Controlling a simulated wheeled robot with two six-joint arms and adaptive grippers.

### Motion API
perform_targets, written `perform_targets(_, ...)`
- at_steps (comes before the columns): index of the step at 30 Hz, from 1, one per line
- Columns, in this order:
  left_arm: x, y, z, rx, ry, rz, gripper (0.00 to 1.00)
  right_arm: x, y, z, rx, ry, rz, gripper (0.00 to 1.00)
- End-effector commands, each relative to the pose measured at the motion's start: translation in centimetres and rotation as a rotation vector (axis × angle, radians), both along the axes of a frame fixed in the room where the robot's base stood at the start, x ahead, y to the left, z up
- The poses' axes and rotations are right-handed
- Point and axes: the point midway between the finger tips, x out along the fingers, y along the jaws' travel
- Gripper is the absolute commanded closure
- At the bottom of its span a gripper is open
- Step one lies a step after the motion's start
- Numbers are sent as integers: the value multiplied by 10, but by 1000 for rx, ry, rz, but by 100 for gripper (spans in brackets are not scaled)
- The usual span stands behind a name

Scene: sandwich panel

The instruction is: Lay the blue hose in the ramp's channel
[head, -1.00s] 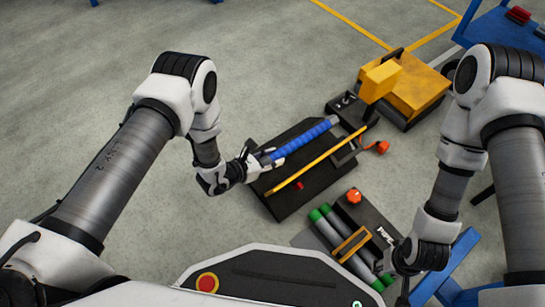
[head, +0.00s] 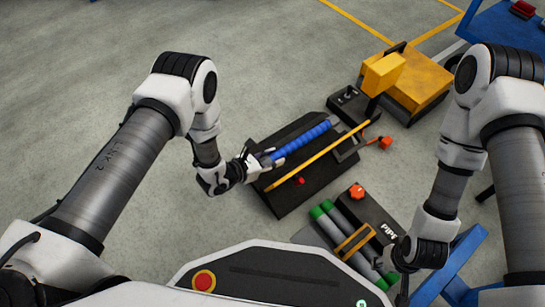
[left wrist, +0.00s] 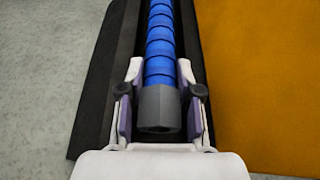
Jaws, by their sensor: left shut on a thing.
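The blue ribbed hose (head: 303,138) lies along the black ramp (head: 298,194) in the head view, parallel to the ramp's yellow strip (head: 322,157). My left gripper (head: 262,164) is shut on its near end. In the left wrist view the gripper (left wrist: 159,82) has a finger on each side of the hose's grey end fitting (left wrist: 158,107). The hose (left wrist: 160,40) runs straight away between dark surfaces. The head view does not show clearly how deep it sits in the channel. My right gripper (head: 397,268) is low at right, its fingers unclear.
A yellow machine (head: 415,88) stands behind the ramp. An orange knob (head: 385,142) sits at the ramp's right end. A dark holder with green-ended pipes (head: 330,224) is in front. Blue stands (head: 455,270) are at right. The floor at left is clear.

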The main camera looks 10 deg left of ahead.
Motion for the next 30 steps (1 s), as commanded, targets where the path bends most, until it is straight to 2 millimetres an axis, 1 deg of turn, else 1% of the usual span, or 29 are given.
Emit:
perform_targets(7, -4, 4, 2, -1, -2, 1, 100, 0, 0, 9, 0, 0, 0, 60)
perform_targets(14, -5, 5, 0, -1, -2, 0, 100, 0, 0, 8, 0, 1, 0, 60)
perform_targets(15, -5, 5, 0, -1, -2, 0, 59, 0, 0, 8, 0, 1, 0, 60)
perform_targets(17, -5, 5, 0, -1, -2, 0, 38, 0, 0, 8, 0, 1, 0, 60)
perform_targets(26, -6, 5, 0, 0, 1, 0, 37, 0, 0, 8, 0, 0, 0, 60)
perform_targets(30, -12, 13, 4, 2, 3, 1, 37, 0, 0, 8, 0, 1, 0, 60)
